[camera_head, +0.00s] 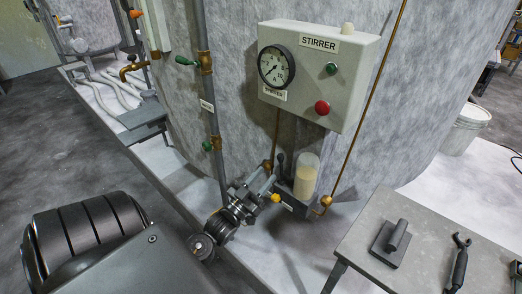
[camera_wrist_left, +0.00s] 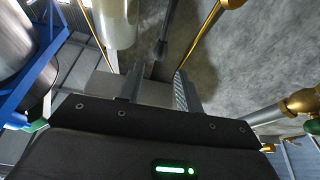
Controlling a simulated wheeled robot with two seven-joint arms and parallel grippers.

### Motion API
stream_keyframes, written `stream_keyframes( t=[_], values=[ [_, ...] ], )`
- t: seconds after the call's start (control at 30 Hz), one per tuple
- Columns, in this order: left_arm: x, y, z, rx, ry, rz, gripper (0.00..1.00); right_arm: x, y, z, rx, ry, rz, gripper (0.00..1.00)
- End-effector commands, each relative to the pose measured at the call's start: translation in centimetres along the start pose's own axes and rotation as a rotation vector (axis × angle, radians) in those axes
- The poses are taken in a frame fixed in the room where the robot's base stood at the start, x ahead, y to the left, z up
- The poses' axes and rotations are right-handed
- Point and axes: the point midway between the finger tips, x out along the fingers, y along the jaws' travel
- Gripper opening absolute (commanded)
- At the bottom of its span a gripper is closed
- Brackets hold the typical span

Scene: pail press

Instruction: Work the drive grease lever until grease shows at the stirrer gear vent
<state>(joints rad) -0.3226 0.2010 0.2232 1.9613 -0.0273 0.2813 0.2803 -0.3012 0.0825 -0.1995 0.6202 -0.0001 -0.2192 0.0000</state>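The grease unit has a clear reservoir (camera_head: 306,176) part full of pale grease; it shows at the top of the left wrist view (camera_wrist_left: 116,22). A dark upright lever (camera_head: 280,163) stands just left of it, and it also shows in the left wrist view (camera_wrist_left: 161,46). My left gripper (camera_head: 268,190) is at the front left of the unit. In the left wrist view its two fingers (camera_wrist_left: 158,90) are apart with nothing between them, and the lever end lies just beyond the gap. I cannot make out the gear vent or any grease at it. My right gripper is not in view.
The STIRRER box (camera_head: 338,75) with gauge and red button overhangs the unit. A brass pipe (camera_head: 367,100) runs down at the right, and a grey pipe with green-handled valves (camera_head: 206,65) at the left. A grey table (camera_head: 380,210) with tools stands at the right front.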

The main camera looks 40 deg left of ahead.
Motion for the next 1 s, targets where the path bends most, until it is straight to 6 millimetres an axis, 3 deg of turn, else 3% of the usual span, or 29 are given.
stream_keyframes(
  t=[0.53, 0.77, 1.0],
  values=[
    [7.3, 0.0, -0.1, 0.001, 0.003, 0.000, 0.35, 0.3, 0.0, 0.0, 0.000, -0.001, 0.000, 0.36],
    [7.0, 0.0, 0.0, 0.001, 0.000, 0.000, 0.06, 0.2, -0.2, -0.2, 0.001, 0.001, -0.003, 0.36],
    [5.7, 0.0, 0.0, 0.000, -0.002, 0.000, 0.06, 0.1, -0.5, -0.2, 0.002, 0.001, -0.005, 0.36]
  ],
)
